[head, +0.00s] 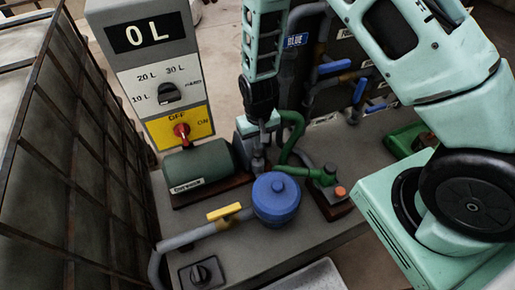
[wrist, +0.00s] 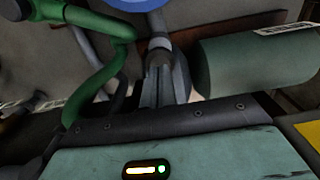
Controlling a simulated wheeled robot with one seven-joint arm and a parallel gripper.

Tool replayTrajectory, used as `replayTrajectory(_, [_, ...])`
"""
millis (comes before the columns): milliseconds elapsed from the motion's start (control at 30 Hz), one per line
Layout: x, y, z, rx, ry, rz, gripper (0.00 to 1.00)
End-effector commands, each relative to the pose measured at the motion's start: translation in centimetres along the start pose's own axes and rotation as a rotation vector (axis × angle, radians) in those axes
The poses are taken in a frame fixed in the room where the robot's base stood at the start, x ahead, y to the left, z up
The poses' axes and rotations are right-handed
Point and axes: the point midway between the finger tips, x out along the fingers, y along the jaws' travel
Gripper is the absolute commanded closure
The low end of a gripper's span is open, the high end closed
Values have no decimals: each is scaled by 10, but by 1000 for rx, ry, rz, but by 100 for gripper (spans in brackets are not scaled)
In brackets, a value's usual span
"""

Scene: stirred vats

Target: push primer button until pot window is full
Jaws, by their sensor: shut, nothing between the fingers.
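A blue lidded pot (head: 277,205) stands on the grey bench; I cannot make out a window on it. An orange button (head: 341,191) sits on a small dark unit to its right, joined to a green pipe (head: 297,150); no label shows that it is the primer button. My gripper (head: 258,165) points down just behind the pot, in front of the green cylinder's right end, shut and empty. In the wrist view, the gripper's fingers (wrist: 165,75) are together, with the pot's blue edge (wrist: 130,4) beyond them and the green pipe (wrist: 105,75) to the left.
A dark green cylinder (head: 200,166) lies left of the gripper. A control panel (head: 155,60) reads 0 L and has a red switch (head: 181,130). A yellow-handled valve (head: 224,211) sits on a pipe left of the pot. A black knob (head: 201,273) is at the front. Blue-handled pipes (head: 334,68) stand behind.

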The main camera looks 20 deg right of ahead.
Motion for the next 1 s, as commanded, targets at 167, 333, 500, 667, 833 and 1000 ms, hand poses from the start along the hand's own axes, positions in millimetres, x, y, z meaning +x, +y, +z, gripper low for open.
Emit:
replayTrajectory(167, [7,0,0,0,0,0,100])
replayTrajectory(333, [16,0,0,0,0,0,100])
replayTrajectory(500, [24,0,0,0,1,0,100])
replayTrajectory(667, [31,0,0,0,0,0,100])
replayTrajectory(833, [38,0,0,0,1,0,100])
replayTrajectory(1000, [32,0,0,0,1,0,100])
